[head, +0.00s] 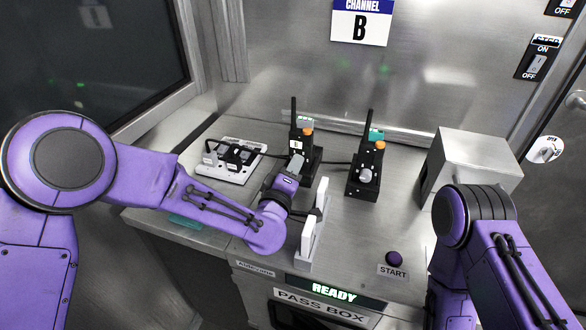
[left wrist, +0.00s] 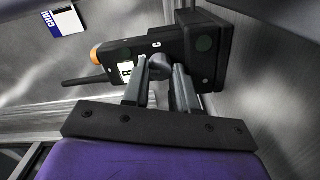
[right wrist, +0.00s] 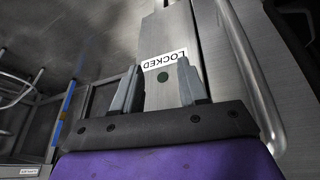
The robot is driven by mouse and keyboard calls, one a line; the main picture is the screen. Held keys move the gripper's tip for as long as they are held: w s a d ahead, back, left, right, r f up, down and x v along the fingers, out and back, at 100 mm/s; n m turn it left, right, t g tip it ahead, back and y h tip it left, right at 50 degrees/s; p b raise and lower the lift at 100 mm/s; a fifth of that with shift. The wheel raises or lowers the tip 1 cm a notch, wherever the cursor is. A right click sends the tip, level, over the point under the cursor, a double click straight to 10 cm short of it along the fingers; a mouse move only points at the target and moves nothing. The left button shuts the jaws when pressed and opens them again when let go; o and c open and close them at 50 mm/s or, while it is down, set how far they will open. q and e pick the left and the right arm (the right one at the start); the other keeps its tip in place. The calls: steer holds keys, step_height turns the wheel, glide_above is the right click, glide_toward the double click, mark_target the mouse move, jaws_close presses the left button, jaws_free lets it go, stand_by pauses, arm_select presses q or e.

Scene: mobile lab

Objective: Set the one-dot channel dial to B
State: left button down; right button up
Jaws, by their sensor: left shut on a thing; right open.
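Two black radios with orange knobs stand on the bench, a left one (head: 306,152) and a right one (head: 355,185). My left gripper (left wrist: 161,70) is shut on the grey dial (left wrist: 160,63) of the left radio, which lies sideways across the left wrist view. A letter C shows beside the dial. The right radio's grey dial (head: 366,175) is free. My right gripper (right wrist: 160,88) is open and empty.
A sign (head: 360,22) on the wall reads CHANNEL B. A white device with cables (head: 232,170) sits at the left. A START button (head: 394,258) and a metal box (head: 475,160) are at the right.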

arm_select(q)
steer(key=shift+m, duration=0.3)
steer(key=c, duration=0.9)
jaws_free()
steer(key=shift+s, duration=0.1)
steer(key=shift+o, duration=0.2)
steer(key=shift+f, duration=0.1)
